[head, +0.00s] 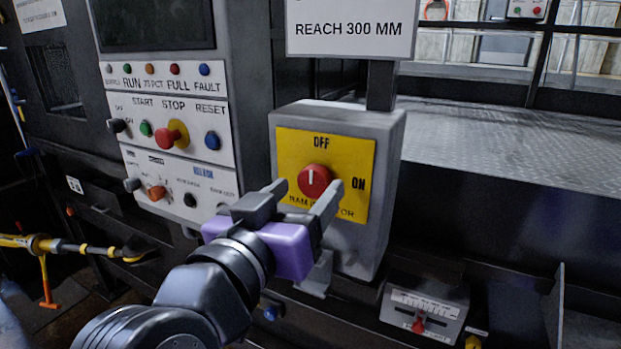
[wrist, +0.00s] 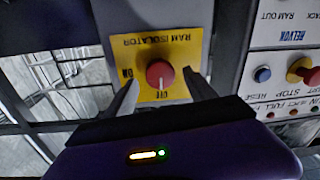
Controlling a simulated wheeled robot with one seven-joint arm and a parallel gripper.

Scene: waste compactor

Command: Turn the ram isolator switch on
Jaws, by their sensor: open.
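The ram isolator switch (head: 314,181) is a round red knob on a yellow plate (head: 350,160) marked OFF at the top and ON at the right. The plate is on the front of a grey box (head: 392,140). The knob's white mark points up toward OFF. My gripper (head: 308,188) is open in front of the knob, with one finger to its left and one to its right. In the wrist view the picture is upside down, and the knob (wrist: 160,73) sits between the spread fingertips (wrist: 160,82). I cannot tell whether either finger touches it.
A control panel (head: 165,130) with buttons, including a red stop button (head: 168,138), stands left of the box. A sign (head: 350,28) hangs above it. A small gauge box (head: 424,310) with a red pointer is at lower right. A yellow-handled tool (head: 60,245) is at left.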

